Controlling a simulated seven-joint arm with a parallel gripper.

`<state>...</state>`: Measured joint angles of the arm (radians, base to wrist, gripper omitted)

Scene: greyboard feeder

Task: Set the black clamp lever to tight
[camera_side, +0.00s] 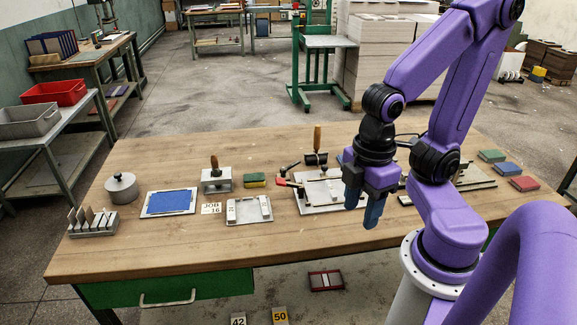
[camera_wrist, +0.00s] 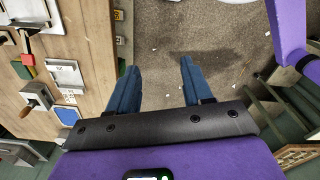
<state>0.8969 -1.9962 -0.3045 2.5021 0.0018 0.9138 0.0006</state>
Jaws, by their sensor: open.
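A small black lever (camera_side: 289,167) shows at the back left corner of a grey metal fixture (camera_side: 318,207) on the wooden bench. I take it for the black clamp lever; whether it is tight or loose I cannot tell. A red-tipped lever (camera_side: 284,182) sits just in front of it. My gripper (camera_side: 363,212) hangs to the right of both levers, above the bench, with blue fingers pointing down. In the wrist view my gripper (camera_wrist: 160,68) is open, with nothing between its fingers. The fixture's right part is hidden behind my gripper in the side view.
A wooden-handled tool (camera_side: 317,142) stands upright behind the fixture, and another (camera_side: 214,166) stands further left. The bench's front strip (camera_side: 200,258) is clear.

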